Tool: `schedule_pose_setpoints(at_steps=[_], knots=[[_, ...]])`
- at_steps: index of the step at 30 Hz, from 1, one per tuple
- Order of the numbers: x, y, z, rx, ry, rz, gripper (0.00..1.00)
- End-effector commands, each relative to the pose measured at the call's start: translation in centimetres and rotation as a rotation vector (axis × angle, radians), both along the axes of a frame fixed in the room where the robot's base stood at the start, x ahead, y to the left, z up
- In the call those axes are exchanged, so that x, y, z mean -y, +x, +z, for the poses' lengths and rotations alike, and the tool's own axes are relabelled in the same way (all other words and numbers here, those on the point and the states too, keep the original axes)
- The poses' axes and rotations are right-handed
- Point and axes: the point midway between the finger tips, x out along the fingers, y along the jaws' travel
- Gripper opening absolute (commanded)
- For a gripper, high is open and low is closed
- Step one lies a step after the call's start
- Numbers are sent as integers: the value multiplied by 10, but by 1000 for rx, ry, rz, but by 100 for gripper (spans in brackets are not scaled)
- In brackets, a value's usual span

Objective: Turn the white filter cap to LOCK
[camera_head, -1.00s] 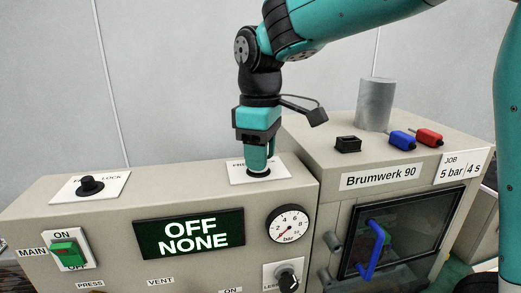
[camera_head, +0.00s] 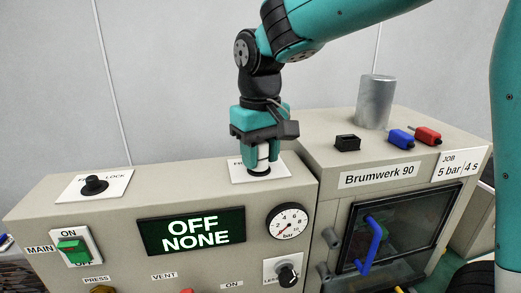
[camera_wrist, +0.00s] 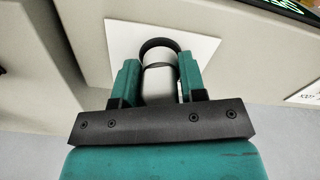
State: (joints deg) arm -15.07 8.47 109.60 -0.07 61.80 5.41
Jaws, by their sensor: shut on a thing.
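The white filter cap (camera_head: 263,153) stands upright on a black round base (camera_head: 259,170) on the white label plate (camera_head: 279,172), at the right of the cabinet top. My gripper (camera_head: 262,158) points down over it and is shut on it, one finger on each side. In the wrist view, my gripper (camera_wrist: 158,80) has the pale cap (camera_wrist: 158,84) between its teal fingers, with the dark base (camera_wrist: 160,46) beyond. Most of the plate's lettering is hidden behind my gripper, so the cap's setting cannot be read.
The display (camera_head: 190,231) reads OFF NONE. The Brumwerk 90 box (camera_head: 350,170) rises close by on the right, with a grey cylinder (camera_head: 375,102) on top.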

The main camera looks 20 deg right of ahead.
Motion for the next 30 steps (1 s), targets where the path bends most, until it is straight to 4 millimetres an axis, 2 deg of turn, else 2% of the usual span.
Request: schedule_pose_setpoints(at_steps=[7,9,12,13,16,17,30], knots=[[0,-2,-4,-12,-3,-67,12],[0,-2,-5,-12,-3,-95,3],[0,-2,-6,-12,-3,-94,3],[0,-2,-6,-12,-3,-94,40],[0,-2,-5,-10,-2,-93,63],[0,-2,-5,-9,-2,-93,68],[0,0,0,-3,0,-92,68]])
